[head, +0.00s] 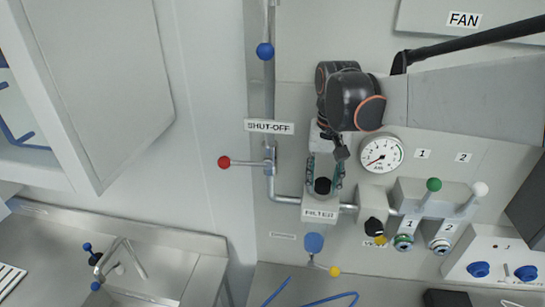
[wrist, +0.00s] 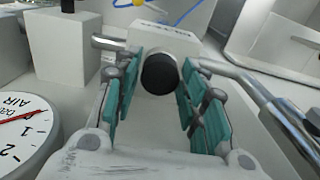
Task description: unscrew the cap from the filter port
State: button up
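The round black cap (head: 322,186) sits on the front of the grey filter port block (head: 319,205), above the FILTER label. In the wrist view the cap (wrist: 159,73) faces me, with the port block (wrist: 165,38) behind it. My gripper (head: 323,178) reaches down to the port with its teal finger pads on either side of the cap. In the wrist view my gripper (wrist: 158,82) is open, the fingertips close to the cap's sides. A narrow gap seems to show on each side. Whether either pad touches it is unclear.
A pressure gauge (head: 381,154) is close on the right of my gripper. A pipe with a red-knobbed SHUT-OFF lever (head: 224,162) runs at left. A black-knobbed valve (head: 375,227) and green and white levers (head: 434,185) stand right of the port. A blue-knobbed valve (head: 314,242) is below.

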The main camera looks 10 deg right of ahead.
grip_shut()
jog(key=n, duration=0.4)
jog(key=n, duration=0.4)
jog(key=shift+s, duration=0.1)
dwell(0.4)
jog(key=shift+a+n, duration=0.1)
jog(key=shift+n, duration=1.9)
